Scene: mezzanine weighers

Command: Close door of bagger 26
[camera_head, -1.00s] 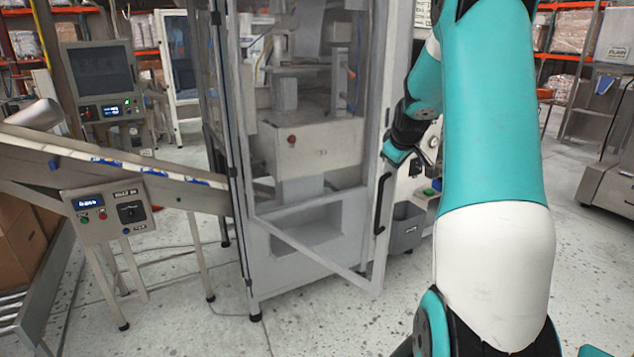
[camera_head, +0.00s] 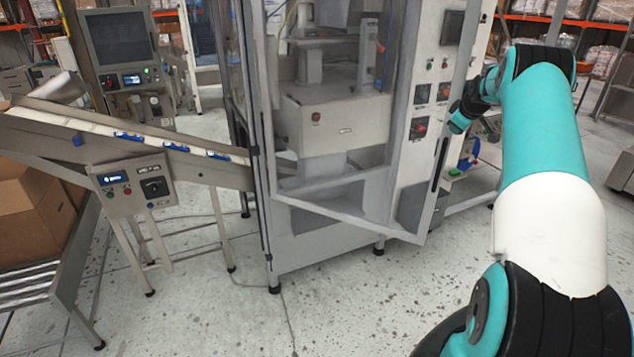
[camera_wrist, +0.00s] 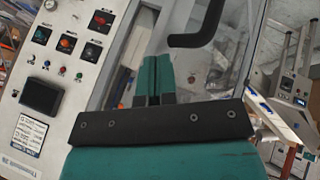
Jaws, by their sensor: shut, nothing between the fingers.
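The bagger (camera_head: 335,118) stands in the middle of the head view; I cannot read its number. Its door (camera_head: 345,217), a clear panel in a grey frame, stands open, swung out from the left side. The black door handle (camera_head: 440,163) is on the door's free right edge; a black handle also shows at the top of the wrist view (camera_wrist: 198,32). My gripper (camera_head: 457,126) is right of that edge in the head view, apart from the handle. In the wrist view its teal fingers (camera_wrist: 154,78) are shut and empty, between the handle and the control panel (camera_wrist: 68,50).
An inclined conveyor (camera_head: 130,140) with a control box (camera_head: 137,187) stands at the left, by cardboard boxes (camera_head: 38,215). A screen cabinet (camera_head: 118,45) is behind it. A steel machine (camera_head: 622,170) stands at the far right. The floor before the bagger (camera_head: 340,310) is clear.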

